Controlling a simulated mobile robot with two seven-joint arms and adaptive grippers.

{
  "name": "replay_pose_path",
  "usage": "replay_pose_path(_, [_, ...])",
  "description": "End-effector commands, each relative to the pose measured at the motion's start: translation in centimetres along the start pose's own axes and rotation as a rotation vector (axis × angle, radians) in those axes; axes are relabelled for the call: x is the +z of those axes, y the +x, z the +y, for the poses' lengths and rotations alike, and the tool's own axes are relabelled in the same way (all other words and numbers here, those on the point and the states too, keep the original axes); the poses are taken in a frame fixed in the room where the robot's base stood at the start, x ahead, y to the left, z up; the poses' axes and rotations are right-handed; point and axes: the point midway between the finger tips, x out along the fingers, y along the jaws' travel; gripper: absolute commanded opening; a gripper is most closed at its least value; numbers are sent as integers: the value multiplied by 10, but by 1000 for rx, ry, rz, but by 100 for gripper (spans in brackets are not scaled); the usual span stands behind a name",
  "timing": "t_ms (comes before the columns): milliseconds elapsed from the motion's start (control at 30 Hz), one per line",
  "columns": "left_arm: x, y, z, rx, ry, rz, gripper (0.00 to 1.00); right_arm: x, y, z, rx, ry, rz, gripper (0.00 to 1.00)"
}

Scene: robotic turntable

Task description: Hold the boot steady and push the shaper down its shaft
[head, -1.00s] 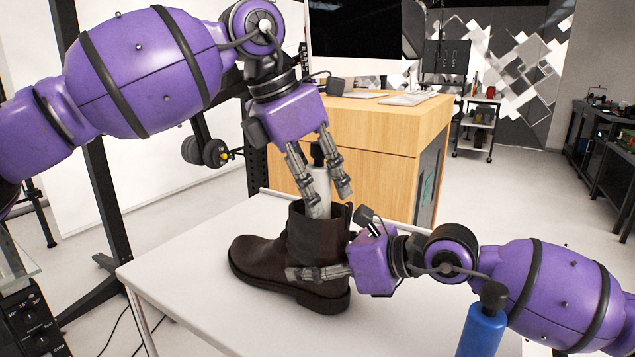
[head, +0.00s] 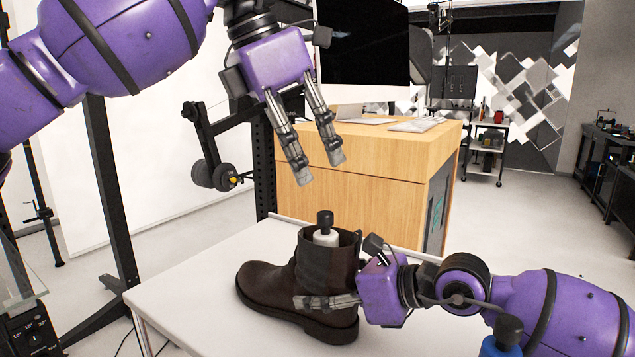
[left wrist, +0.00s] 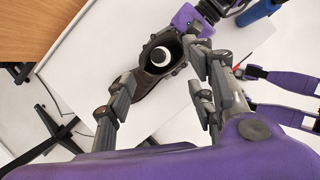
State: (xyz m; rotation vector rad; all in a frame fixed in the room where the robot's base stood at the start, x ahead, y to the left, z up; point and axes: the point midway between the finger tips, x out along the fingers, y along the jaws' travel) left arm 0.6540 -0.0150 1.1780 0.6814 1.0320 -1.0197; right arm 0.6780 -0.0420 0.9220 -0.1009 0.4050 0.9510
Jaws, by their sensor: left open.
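The dark brown boot (head: 297,285) stands upright on the white table, toe to the left. The shaper (head: 325,232), white with a black knob, sits in the boot's shaft with its top showing above the rim; its lower part is hidden. The left wrist view shows the shaper (left wrist: 160,56) from above inside the boot's opening. My left gripper (head: 318,170) is open and empty, above the shaper and apart from it. My right gripper (head: 327,302) is at the boot's heel side, one finger along its near side; the far finger is mostly hidden.
A blue item with a black knob (head: 503,340) stands at the lower right, near my right arm. The white table (head: 190,285) is bare left of the boot. A wooden desk (head: 365,165) with a monitor (head: 365,45) stands behind.

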Motion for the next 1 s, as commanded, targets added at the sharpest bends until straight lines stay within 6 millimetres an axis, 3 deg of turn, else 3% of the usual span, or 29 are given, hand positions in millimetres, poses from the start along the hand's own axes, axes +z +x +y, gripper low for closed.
replay_pose_path(200, [0, -20, 0, 0, -1, 0, 50, -3, 2, 3, 8, 7, 5, 13])
replay_pose_path(467, [0, -21, 0, -1, -1, 0, 50, -3, 2, 3, 8, 7, 5, 13])
replay_pose_path(500, [0, -21, 0, -1, 0, 0, 50, -3, 2, 3, 8, 7, 5, 62])
replay_pose_path(600, [0, -21, 0, -1, -1, 0, 50, -3, 2, 3, 7, 6, 4, 75])
replay_pose_path(667, [0, -21, 0, -1, -1, 0, 50, -2, 1, 2, 6, 5, 4, 82])
replay_pose_path(1000, [0, -21, 0, -1, 0, 0, 50, -1, 0, 1, 2, 2, 1, 82])
